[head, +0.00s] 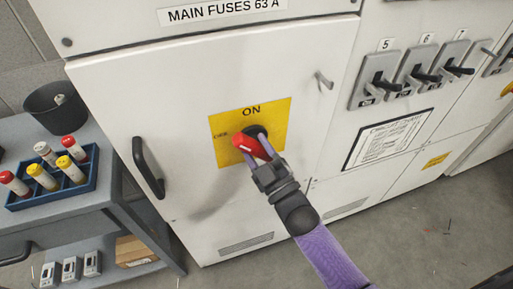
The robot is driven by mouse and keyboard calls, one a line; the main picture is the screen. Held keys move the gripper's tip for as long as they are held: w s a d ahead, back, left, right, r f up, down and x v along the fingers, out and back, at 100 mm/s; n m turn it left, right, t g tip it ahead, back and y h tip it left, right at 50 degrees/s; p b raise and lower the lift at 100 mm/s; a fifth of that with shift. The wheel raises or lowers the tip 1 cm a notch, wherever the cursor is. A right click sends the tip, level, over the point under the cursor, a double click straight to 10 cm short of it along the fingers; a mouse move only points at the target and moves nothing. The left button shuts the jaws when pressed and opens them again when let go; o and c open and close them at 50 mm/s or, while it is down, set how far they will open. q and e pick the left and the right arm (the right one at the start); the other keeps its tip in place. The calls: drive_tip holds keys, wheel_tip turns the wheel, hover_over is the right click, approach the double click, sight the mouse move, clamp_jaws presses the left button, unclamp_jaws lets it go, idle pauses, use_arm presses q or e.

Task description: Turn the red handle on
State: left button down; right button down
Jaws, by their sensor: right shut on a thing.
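The red handle (249,144) is on a yellow plate (227,155) on the white cabinet door, below the label "MAIN FUSES 63 A". The plate reads "ON" at the top and "OFF" at its left side. A round black base shows behind the handle. The fingers hide part of the handle. My left gripper is not in view.
A black door handle (148,168) stands out at the door's left. A grey cart (110,199) at the left carries a blue rack (95,172) of fuses and a black bin (54,106). Grey switches (376,80) and a framed chart (388,139) are on the right. Floor at lower right is mostly clear.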

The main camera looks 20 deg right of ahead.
drive_tip(key=shift+f+m+h, duration=0.25)
drive_tip(key=shift+m+h, duration=0.25)
drive_tip(key=shift+m, duration=0.4)
idle(0.8)
